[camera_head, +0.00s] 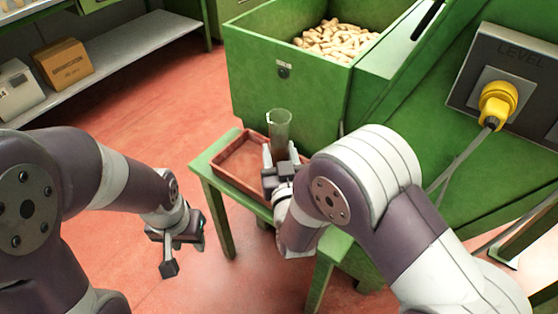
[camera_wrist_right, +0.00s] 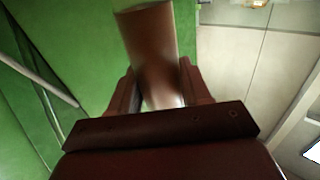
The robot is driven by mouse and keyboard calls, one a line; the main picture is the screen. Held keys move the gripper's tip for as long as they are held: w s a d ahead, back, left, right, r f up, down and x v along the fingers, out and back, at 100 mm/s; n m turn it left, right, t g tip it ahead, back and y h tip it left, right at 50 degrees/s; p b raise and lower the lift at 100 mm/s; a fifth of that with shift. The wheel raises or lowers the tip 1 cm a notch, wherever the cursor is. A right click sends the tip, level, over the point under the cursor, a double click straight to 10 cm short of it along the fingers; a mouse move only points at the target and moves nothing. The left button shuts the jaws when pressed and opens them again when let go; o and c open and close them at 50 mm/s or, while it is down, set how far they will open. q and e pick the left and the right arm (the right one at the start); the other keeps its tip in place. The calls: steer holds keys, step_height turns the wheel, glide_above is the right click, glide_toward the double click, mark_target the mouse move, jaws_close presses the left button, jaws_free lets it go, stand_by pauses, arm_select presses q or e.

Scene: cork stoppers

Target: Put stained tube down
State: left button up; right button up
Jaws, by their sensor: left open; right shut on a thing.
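The stained tube (camera_head: 279,128) is a clear, greyish-brown cylinder, standing about upright above a reddish tray (camera_head: 238,157). My right gripper (camera_head: 281,160) is shut on the tube's lower part. In the right wrist view the tube (camera_wrist_right: 150,45) shows brownish between the two fingers of the gripper (camera_wrist_right: 158,90). The tube's bottom end is hidden behind the gripper, so I cannot tell whether it touches the tray. My left gripper (camera_head: 182,250) is open and empty, low over the floor on the left.
The tray lies on a small green table (camera_head: 207,173). Behind it stands a green bin (camera_head: 262,88) full of corks (camera_head: 335,40). A yellow plug (camera_head: 497,104) with a hanging cable is at right. A shelf with boxes (camera_head: 62,63) is at far left. Red floor lies open between.

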steer(key=shift+f, duration=0.5)
steer(key=o, duration=1.1)
